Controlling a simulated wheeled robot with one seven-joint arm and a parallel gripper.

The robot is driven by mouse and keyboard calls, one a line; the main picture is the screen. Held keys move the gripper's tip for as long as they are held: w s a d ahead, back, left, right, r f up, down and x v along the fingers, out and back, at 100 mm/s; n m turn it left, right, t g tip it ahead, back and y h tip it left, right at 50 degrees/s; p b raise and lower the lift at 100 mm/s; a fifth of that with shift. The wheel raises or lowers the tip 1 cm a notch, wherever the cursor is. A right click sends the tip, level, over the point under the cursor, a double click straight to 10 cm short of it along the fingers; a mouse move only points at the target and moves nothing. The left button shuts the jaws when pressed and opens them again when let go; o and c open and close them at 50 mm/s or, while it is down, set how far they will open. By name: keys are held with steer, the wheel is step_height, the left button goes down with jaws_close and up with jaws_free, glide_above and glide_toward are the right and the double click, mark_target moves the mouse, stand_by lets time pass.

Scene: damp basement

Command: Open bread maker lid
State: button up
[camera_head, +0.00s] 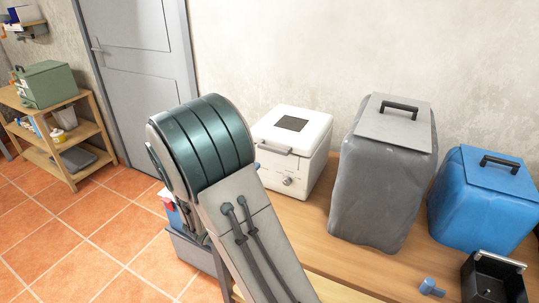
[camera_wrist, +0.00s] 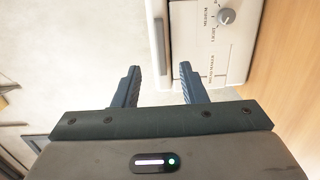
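The white bread maker (camera_head: 318,155) stands on the wooden table against the wall. Its lid (camera_head: 305,122) is shut, with a dark window on top and a handle (camera_head: 262,147) along the front. A round knob (camera_head: 287,181) is on its front face. In the wrist view the bread maker (camera_wrist: 205,60) appears turned sideways, with its knob (camera_wrist: 226,16) and lettering. My gripper (camera_wrist: 159,80) is open in front of it; a pale edge of the bread maker shows between the fingers. I cannot tell whether they touch it. In the head view my arm hides most of the gripper.
A grey covered container (camera_head: 385,180) stands close to the bread maker's right, then a blue one (camera_head: 485,205). A black open box (camera_head: 495,280) and a small blue item (camera_head: 430,288) lie at the table's front right. A shelf (camera_head: 85,155) stands at left beside a door (camera_head: 140,60).

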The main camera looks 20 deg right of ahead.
mark_target(271, 150)
steer(key=shift+n+t, duration=0.4)
steer(key=shift+t, duration=0.2)
steer(key=x, duration=0.4)
steer(key=w+p+x, duration=0.1)
steer(key=x, duration=0.4)
steer(key=a+p+x, duration=0.1)
steer(key=x, duration=0.3)
steer(key=shift+w+d+f, duration=0.25)
steer(key=shift+w+f, duration=0.15)
steer(key=shift+w, duration=0.05)
steer(key=shift+c, duration=0.4)
steer(key=shift+p, duration=0.3)
jaws_close()
